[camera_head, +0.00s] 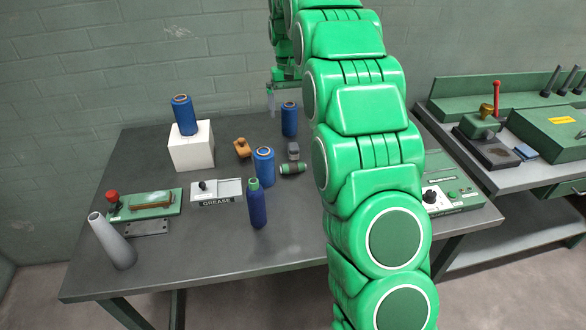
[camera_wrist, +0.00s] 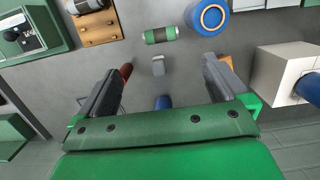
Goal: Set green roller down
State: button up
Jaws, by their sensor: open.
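In the wrist view the roller (camera_wrist: 160,35) lies ahead of the fingertips, apart from both. My gripper (camera_head: 271,101) is raised above the far edge of the table, behind the roller. In the wrist view my gripper (camera_wrist: 167,72) has its two dark fingers spread wide with nothing held between them.
A small grey block (camera_head: 294,151) is just behind the roller. Blue spools stand nearby (camera_head: 264,167) and farther back (camera_head: 289,119). A blue bottle (camera_head: 257,205), grease box (camera_head: 216,191), orange block (camera_head: 242,148) and white cube (camera_head: 191,147) are left.

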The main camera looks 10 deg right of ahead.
send_near(293, 164)
jog(key=shift+s+a+f, duration=0.15)
jog(key=shift+f, duration=0.35)
jog(key=shift+s+f, duration=0.2)
jog(key=shift+f, duration=1.15)
jog(key=shift+s+f, duration=0.15)
jog(key=shift+f, duration=1.25)
jog(key=shift+s+f, duration=0.2)
jog(key=shift+f, duration=1.15)
jog(key=shift+c, duration=0.5)
jog(key=c, duration=0.9)
jog(key=shift+o, duration=0.2)
jog(key=shift+r, duration=0.15)
